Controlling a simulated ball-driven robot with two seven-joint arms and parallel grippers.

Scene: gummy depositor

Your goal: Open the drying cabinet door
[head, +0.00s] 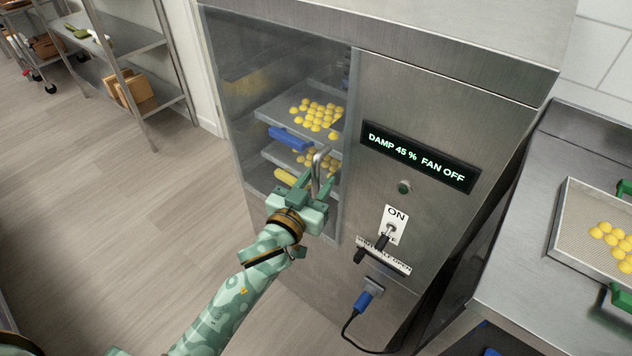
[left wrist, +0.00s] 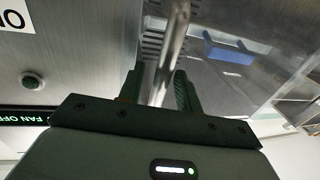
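The drying cabinet (head: 440,110) is a steel box with a clear glass door (head: 240,90) on its left part. The door looks closed. A vertical metal handle (head: 318,170) stands near the door's right edge; it also shows in the left wrist view (left wrist: 172,45). My left gripper (head: 303,185) is at the handle's lower part. In the left wrist view, its fingers (left wrist: 160,92) stand on either side of the bar, with small gaps visible, so it looks open around the handle. My right gripper is not in view.
Inside are trays of yellow gummies (head: 318,115) with a blue grip (head: 290,138) and a yellow grip. The panel (head: 418,157) reads DAMP 45 % FAN OFF, above a switch (head: 389,232). A steel counter with a tray (head: 565,225) is right. The floor left is clear.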

